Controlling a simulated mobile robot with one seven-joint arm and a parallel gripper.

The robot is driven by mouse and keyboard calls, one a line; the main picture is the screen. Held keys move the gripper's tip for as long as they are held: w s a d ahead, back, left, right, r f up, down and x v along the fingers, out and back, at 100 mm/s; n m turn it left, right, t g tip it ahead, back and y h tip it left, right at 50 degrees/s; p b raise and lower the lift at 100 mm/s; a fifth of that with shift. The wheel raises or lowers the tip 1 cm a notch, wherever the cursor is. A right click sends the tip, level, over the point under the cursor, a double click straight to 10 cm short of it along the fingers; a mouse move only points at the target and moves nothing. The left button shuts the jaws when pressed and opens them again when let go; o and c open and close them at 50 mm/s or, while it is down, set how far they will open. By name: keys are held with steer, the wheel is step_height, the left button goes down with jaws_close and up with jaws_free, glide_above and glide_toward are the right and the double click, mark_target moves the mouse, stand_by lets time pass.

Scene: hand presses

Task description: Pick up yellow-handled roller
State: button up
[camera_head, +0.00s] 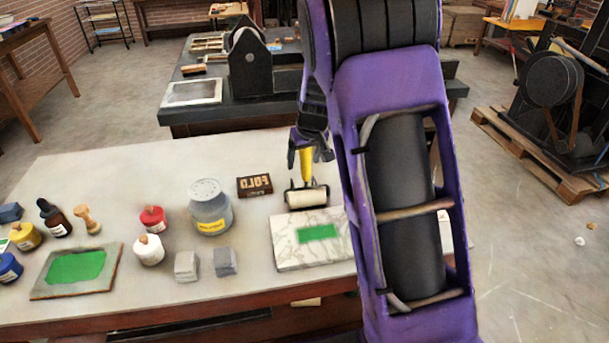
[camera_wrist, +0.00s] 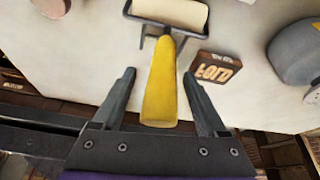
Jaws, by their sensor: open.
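The yellow-handled roller (camera_head: 306,196) stands on the pale table (camera_head: 110,205), just behind a marble slab (camera_head: 284,256) with a green patch. Its cream roller head is toward the slab and its yellow handle points up and away from it. In the wrist view the yellow handle (camera_wrist: 160,85) lies between the two fingers of my gripper (camera_wrist: 160,100), with a visible gap on each side. My gripper is open and holds nothing. In the head view my gripper (camera_head: 309,150) is over the handle and partly hides it.
A dark FOLD block (camera_head: 255,186) lies close beside the roller, and a grey canister (camera_head: 210,208) stands further left. Several jars, a green-inked slab (camera_head: 76,269) and two grey blocks are along the table's left. A dark press (camera_head: 250,65) stands on the table behind.

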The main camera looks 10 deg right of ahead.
steer(key=shift+w+f, duration=0.15)
steer(key=shift+f, duration=0.1)
jaws_close()
steer(key=shift+r, duration=0.15)
